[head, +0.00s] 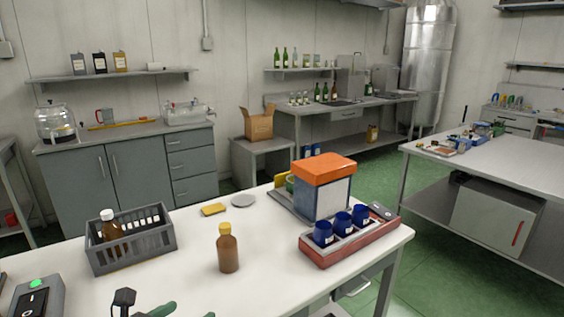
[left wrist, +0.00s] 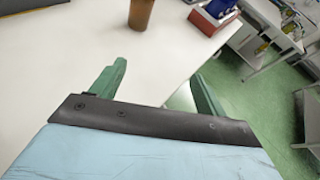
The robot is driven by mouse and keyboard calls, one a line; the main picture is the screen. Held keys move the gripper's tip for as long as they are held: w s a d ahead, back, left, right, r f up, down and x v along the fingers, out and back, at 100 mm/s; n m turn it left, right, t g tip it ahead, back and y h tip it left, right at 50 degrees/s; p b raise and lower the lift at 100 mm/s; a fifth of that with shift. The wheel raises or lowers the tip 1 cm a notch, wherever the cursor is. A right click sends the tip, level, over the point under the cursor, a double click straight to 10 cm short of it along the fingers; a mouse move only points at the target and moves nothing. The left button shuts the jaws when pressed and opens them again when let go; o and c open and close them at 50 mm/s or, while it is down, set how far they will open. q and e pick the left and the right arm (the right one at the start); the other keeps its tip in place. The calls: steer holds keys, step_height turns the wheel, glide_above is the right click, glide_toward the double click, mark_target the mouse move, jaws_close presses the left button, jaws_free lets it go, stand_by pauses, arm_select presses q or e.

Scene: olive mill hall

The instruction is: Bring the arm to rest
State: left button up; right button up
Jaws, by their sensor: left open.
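My left gripper (head: 162,309) shows at the bottom edge of the head view, mostly cut off, with a bit of green finger over the near part of the white table (head: 185,262). In the left wrist view the gripper (left wrist: 160,84) has its two green fingers spread wide apart with nothing between them. A brown bottle with a yellow cap (head: 228,250) stands upright on the table beyond the gripper, apart from it. Its lower part shows at the top of the left wrist view (left wrist: 141,12). My right gripper is in neither view.
A grey crate (head: 133,257) holding a brown bottle stands at left. A red tray (head: 352,244) with blue cups and an orange-topped machine (head: 322,186) stand at right. A switch box (head: 38,298) is at near left. The table between crate and tray is mostly clear.

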arm_select(q)
steer(key=n, duration=0.1)
steer(key=f+n, duration=0.1)
steer(key=n, duration=0.1)
steer(key=d+f+n, duration=0.1)
steer(key=n, duration=0.1)
steer(key=shift+w+g+y, duration=0.25)
steer(key=shift+g+y, duration=0.05)
steer(key=s+a+f+n+g+y, duration=0.2)
steer(key=s+f+n+g, duration=0.3)
steer(key=s+n, duration=0.85)
steer(key=s+a+f+n+g+y, duration=0.3)
steer(key=s+f+n, duration=0.45)
steer(key=n, duration=1.15)
step_height(320, 180, down, 23)
steer(key=s+g+h, duration=0.1)
steer(key=s+g, duration=0.1)
steer(key=s, duration=0.1)
steer(key=s+a+f+m+g, duration=0.1)
steer(key=s+a+f, duration=0.1)
steer(key=s+f, duration=1.2)
steer(key=shift+s+a+f, duration=0.2)
steer(key=shift+s+f, duration=0.1)
steer(key=shift+s, duration=0.7)
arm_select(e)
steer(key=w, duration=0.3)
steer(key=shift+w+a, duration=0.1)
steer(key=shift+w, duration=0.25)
